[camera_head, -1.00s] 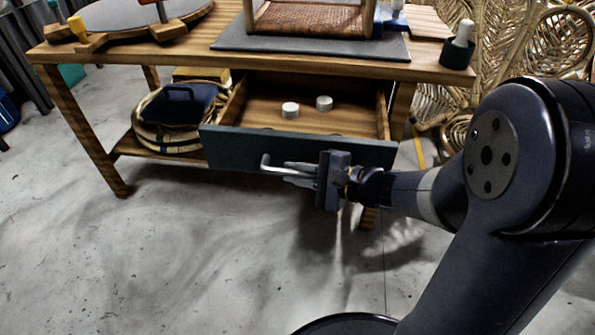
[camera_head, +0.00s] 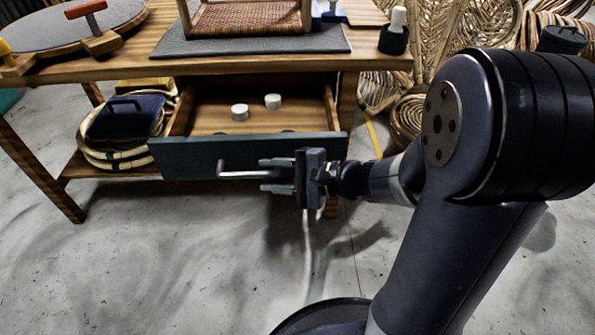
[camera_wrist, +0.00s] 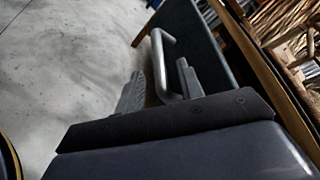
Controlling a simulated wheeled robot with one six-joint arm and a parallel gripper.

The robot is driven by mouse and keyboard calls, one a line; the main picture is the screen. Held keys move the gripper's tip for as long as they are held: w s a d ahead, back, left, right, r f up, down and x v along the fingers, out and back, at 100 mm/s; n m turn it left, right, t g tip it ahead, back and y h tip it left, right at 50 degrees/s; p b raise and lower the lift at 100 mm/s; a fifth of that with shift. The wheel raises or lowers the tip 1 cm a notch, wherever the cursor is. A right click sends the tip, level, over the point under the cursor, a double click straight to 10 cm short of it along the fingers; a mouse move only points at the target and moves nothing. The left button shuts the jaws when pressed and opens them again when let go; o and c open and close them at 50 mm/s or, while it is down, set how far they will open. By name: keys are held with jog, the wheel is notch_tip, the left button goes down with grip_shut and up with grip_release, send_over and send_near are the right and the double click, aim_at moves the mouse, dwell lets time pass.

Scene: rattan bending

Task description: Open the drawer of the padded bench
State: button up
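The padded bench (camera_head: 130,67) is a wooden table with a grey pad (camera_head: 328,40) on top. Its drawer (camera_head: 205,158) has a dark front and stands pulled out, with its wooden inside showing. A grey bar handle (camera_head: 238,175) sticks out from the drawer front; in the wrist view the handle (camera_wrist: 158,62) reaches back between my fingers. My gripper (camera_head: 274,175) is in front of the drawer front with its two fingers spread apart. In the wrist view my gripper (camera_wrist: 158,88) shows a finger on either side of the handle, with gaps visible.
Two white cylinders (camera_head: 240,112) (camera_head: 273,102) lie in the drawer. A lower shelf holds rattan coils (camera_head: 118,155) and a dark handled object (camera_head: 125,116). A rattan piece (camera_head: 250,18) stands on the pad, with a dark cup (camera_head: 393,40) to its right. The concrete floor (camera_head: 170,260) in front is clear.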

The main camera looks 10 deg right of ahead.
aim_at(263, 175)
jog(key=p+v, duration=0.1)
jog(key=v, duration=0.5)
dwell(0.6)
jog(key=b+x, duration=0.2)
jog(key=x, duration=0.8)
jog(key=shift+w+a+b, duration=0.15)
jog(key=shift+a+b, duration=0.15)
jog(key=shift+b, duration=0.1)
jog(key=shift+w, duration=0.1)
jog(key=shift+f, duration=0.1)
